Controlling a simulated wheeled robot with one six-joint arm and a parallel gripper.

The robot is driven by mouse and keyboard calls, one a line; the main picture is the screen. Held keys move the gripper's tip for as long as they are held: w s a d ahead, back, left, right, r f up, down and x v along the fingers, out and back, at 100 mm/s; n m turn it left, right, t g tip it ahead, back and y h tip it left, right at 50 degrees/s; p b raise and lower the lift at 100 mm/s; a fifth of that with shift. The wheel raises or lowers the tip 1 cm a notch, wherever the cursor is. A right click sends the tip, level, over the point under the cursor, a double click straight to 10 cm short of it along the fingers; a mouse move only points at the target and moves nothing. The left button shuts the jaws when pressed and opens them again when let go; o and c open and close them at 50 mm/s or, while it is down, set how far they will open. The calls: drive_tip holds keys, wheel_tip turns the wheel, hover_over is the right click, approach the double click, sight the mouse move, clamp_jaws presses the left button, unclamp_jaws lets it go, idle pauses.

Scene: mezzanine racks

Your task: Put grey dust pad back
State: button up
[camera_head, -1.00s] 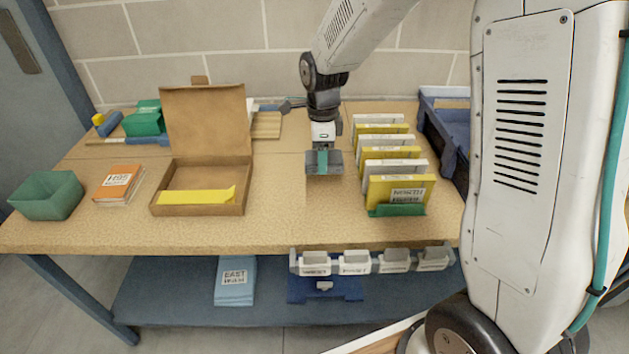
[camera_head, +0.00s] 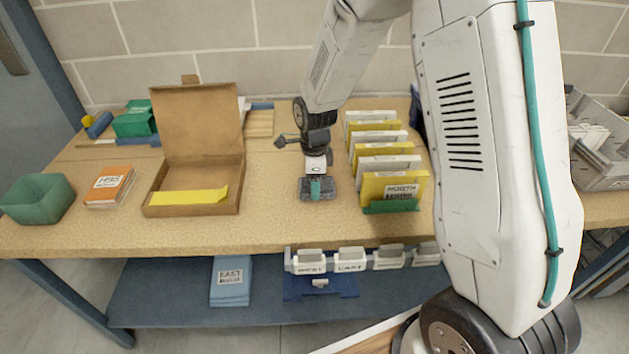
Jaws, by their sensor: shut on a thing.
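The grey dust pad (camera_head: 304,190) is a small flat-looking grey block. My gripper (camera_head: 316,184) is shut on it, pointing down, with a teal part in front. The pad is low over the bench's middle, just left of the row of yellow and white file folders; I cannot tell whether it touches the bench top. Below the bench's front edge is a rack of white holders (camera_head: 308,263) with grey pieces in them. Two labels read WEST and EAST; my arm partly hides its right end.
An open cardboard box (camera_head: 156,212) with a yellow sheet, orange booklets (camera_head: 107,185) and a green bin (camera_head: 36,202) are on the left. File folders (camera_head: 373,189) stand close right of my gripper. Blue EAST packets (camera_head: 231,284) lie on the lower shelf (camera_head: 165,290).

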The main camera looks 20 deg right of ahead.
drive_tip(key=shift+f, duration=0.1)
drive_tip(key=o, duration=1.1)
wheel_tip(320, 180, up, 12)
drive_tip(key=shift+s+r, duration=0.1)
drive_tip(key=shift+r, duration=0.15)
drive_tip(key=s+d+r+n, duration=0.1)
drive_tip(key=s+r+n, duration=0.5)
drive_tip(key=s+r, duration=0.2)
drive_tip(key=s+r+n, duration=0.1)
drive_tip(key=s+n, duration=0.4)
drive_tip(key=s, duration=0.2)
drive_tip(key=s+d+r+n, duration=0.1)
drive_tip(key=s+r+n, duration=0.1)
drive_tip(key=s+n, duration=0.3)
drive_tip(key=s+d+r+n+t, duration=0.1)
drive_tip(key=s+n, duration=0.4)
drive_tip(key=s, duration=0.5)
drive_tip(key=shift+d+r+n, duration=0.15)
drive_tip(key=shift+r+n, duration=0.15)
drive_tip(key=shift+r, duration=0.4)
